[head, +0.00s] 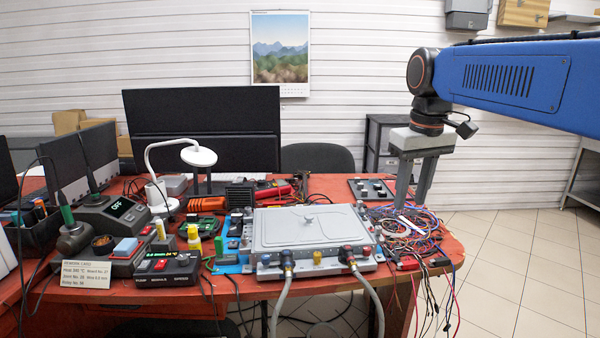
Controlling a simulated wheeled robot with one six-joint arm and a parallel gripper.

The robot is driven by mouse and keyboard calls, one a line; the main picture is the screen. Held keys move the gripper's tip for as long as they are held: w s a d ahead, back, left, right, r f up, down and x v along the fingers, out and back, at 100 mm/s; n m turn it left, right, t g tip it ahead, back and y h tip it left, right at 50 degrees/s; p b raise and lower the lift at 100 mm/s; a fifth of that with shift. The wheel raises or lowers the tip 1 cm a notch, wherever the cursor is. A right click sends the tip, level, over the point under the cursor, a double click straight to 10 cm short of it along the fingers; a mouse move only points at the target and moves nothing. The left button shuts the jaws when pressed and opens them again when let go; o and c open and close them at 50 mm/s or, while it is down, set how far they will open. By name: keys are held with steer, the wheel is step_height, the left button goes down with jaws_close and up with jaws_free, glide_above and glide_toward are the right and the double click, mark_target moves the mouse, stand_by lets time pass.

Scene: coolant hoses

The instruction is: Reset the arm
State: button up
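My blue arm reaches in from the upper right and ends in my gripper (411,202), which points down. Its two grey fingers stand apart with nothing seen between them. In this view the fingertips show in front of a tangle of coloured wires (405,240) at the table's right end; how high they are above it I cannot tell. A grey lidded unit (305,230) sits left of my gripper on a blue mat (233,262). Two grey hoses, a left one (279,300) and a right one (368,290), join couplings on its front and hang over the table's front edge.
The red table (130,187) is crowded at the left with a soldering station (113,213), a white lamp (198,157) and several tools. A black panel with switches (371,189) lies behind the wires. Open tiled floor (510,250) is at the right.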

steer(key=s+d+f+m+t, duration=0.1)
steer(key=s+d+f, duration=0.1)
steer(key=s+f, duration=0.8)
steer(key=s+d+f+m+t, duration=0.1)
steer(key=s+f+m+t, duration=0.1)
steer(key=s+f, duration=0.9)
steer(key=shift+d+f, duration=0.2)
steer(key=shift+d, duration=0.2)
